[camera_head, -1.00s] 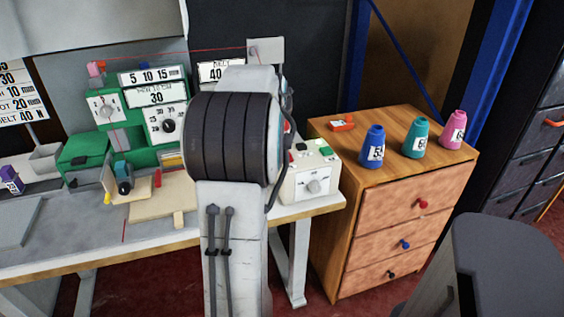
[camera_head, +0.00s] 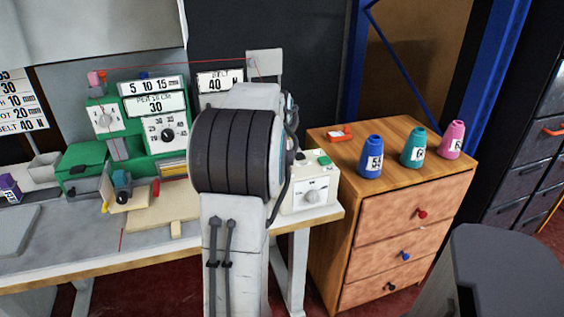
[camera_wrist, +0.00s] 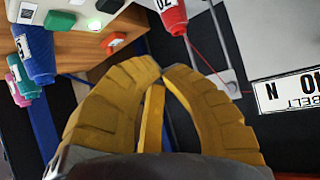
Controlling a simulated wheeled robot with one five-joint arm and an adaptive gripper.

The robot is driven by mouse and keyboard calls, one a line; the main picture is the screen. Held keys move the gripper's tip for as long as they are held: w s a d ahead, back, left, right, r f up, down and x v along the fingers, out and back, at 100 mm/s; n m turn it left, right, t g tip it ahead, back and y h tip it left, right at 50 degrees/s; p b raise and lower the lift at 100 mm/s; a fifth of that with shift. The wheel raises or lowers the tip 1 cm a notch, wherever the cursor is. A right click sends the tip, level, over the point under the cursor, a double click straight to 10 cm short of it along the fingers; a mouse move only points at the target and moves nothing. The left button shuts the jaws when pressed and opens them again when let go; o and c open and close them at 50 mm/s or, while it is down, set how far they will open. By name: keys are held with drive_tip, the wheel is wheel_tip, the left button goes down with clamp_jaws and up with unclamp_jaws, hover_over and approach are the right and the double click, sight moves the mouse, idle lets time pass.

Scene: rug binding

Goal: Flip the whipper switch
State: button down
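The likely place of the whipper switch is the white control box (camera_head: 310,197) at the bench's right end. It has a knob and a green button (camera_head: 324,160). I cannot tell which control is the switch. My gripper (camera_wrist: 163,67) has yellow fingers whose tips come close together. It holds nothing that I can see, and no control lies between the tips. My arm hides the gripper in the head view.
A green machine (camera_head: 112,147) stands left of my arm. A wooden cabinet (camera_head: 395,215) right of the bench carries blue (camera_head: 371,160), teal (camera_head: 413,150) and pink (camera_head: 452,141) cones. A red cone (camera_wrist: 172,14) hangs near the fingertips in the wrist view. A dark chair (camera_head: 500,270) stands front right.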

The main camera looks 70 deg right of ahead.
drive_tip(key=f+b, duration=0.1)
drive_tip(key=f, duration=0.1)
drive_tip(key=f+b, duration=0.2)
drive_tip(key=d+f+b, duration=0.1)
drive_tip(key=f, duration=0.1)
drive_tip(key=shift+w+f, duration=0.1)
drive_tip(key=shift+f, duration=0.2)
drive_tip(key=shift+w+f+b, duration=0.3)
drive_tip(key=shift+f+b, duration=0.2)
drive_tip(key=shift+b, duration=0.15)
drive_tip(key=shift+f, duration=0.1)
idle(0.8)
drive_tip(key=shift+f+b, duration=0.4)
drive_tip(key=shift+b, duration=0.1)
drive_tip(key=shift+d+f+b, duration=0.1)
drive_tip(key=shift+f+b, duration=0.25)
drive_tip(key=shift+f, duration=0.05)
idle(0.6)
drive_tip(key=shift+r, duration=0.15)
drive_tip(key=shift+r+p, duration=0.55)
drive_tip(key=shift+r, duration=0.15)
drive_tip(key=shift+r, duration=0.1)
